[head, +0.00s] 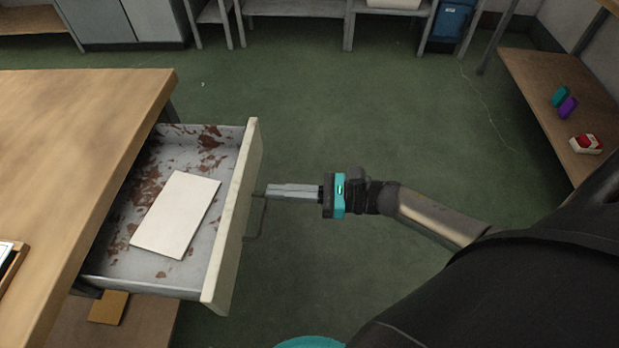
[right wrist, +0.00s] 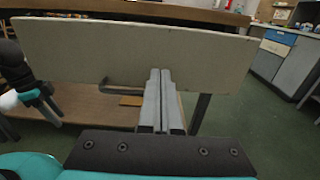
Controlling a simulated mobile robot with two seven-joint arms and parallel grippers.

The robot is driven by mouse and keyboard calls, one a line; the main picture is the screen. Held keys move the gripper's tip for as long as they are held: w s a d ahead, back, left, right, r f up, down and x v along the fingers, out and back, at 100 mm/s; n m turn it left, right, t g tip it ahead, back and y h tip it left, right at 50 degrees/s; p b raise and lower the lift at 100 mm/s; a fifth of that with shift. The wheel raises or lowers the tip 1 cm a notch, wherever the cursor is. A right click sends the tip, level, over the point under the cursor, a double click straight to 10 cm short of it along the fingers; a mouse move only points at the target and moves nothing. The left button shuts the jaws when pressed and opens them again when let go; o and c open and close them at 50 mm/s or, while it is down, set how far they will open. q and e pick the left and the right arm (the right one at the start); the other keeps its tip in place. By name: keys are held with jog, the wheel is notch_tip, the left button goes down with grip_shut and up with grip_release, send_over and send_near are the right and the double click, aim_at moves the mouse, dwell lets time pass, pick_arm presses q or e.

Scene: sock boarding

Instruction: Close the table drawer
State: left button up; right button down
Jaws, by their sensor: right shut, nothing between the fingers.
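The table drawer (head: 232,215) is pulled out from the right side of the wooden table (head: 85,120) in the head view. A pale flat board (head: 176,214) lies inside it. My right gripper (head: 270,191) is shut and empty, with its fingertips at or very near the drawer's front, beside the wire handle (head: 254,218). In the right wrist view the shut fingers (right wrist: 160,75) point at the drawer front (right wrist: 135,50), just right of the handle (right wrist: 120,88). I cannot tell whether they touch. My left gripper does not show in the head view.
A wooden shelf (head: 540,95) at the right holds a teal item, a purple item and a red-and-white item. Benches and a blue bin (head: 452,22) stand at the back. The green floor (head: 340,110) around the drawer is clear.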

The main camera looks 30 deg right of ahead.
aim_at(163, 191)
jog(key=x, duration=0.3)
jog(key=shift+w+a, duration=0.15)
jog(key=shift+a, duration=0.05)
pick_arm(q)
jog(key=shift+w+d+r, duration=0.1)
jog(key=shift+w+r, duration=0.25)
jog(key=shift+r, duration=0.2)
